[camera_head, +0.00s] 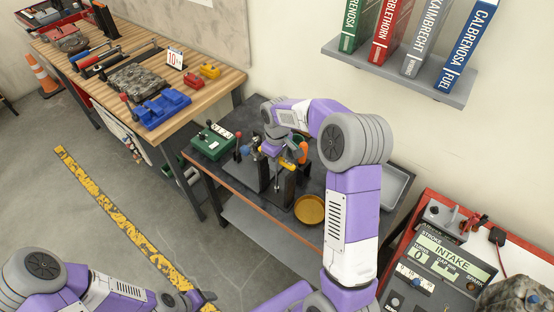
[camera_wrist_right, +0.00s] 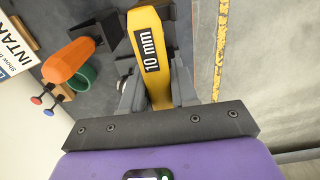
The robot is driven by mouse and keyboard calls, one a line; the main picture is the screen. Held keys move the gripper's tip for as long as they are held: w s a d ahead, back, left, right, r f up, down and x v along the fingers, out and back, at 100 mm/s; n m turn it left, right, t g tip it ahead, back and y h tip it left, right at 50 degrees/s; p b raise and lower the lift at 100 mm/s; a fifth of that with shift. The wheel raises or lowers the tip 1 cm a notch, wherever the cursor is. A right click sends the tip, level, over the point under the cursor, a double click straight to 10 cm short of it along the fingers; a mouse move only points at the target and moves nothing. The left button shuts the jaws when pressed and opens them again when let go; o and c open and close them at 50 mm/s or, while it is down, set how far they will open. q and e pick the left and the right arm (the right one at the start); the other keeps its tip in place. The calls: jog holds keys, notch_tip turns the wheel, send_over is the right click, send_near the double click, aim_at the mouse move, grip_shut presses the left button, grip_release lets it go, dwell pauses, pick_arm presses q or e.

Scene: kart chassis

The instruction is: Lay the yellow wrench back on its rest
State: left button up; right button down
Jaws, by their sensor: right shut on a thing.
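The yellow wrench (camera_wrist_right: 148,38) carries a black "10 mm" label and runs up between the fingers of my right gripper (camera_wrist_right: 157,88), which is shut on it. In the head view my right gripper (camera_head: 274,150) is above the dark side table, and a small yellow part of the wrench (camera_head: 287,164) shows beside it. Dark upright holders stand close by, partly hidden by my arm; I cannot tell which is the wrench's rest. My left gripper (camera_head: 192,300) is low in the head view, too small and cut off to read its jaws.
An orange-handled tool (camera_wrist_right: 68,60) in a black holder and a green cup (camera_wrist_right: 82,77) are close to the wrench. The dark table (camera_head: 345,190) also carries a green box (camera_head: 212,142), a yellow round dish (camera_head: 310,209) and a grey tray (camera_head: 394,187).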

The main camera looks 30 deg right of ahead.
jog(key=shift+f, duration=0.1)
jog(key=shift+f+b, duration=0.85)
jog(key=shift+f, duration=0.3)
jog(key=c, duration=0.8)
grip_release()
jog(key=shift+r, duration=0.1)
notch_tip(320, 180, up, 8)
jog(key=shift+f+p, duration=0.25)
jog(key=shift+p, duration=0.2)
notch_tip(320, 180, up, 10)
jog(key=p, duration=0.8)
jog(key=shift+p, duration=0.4)
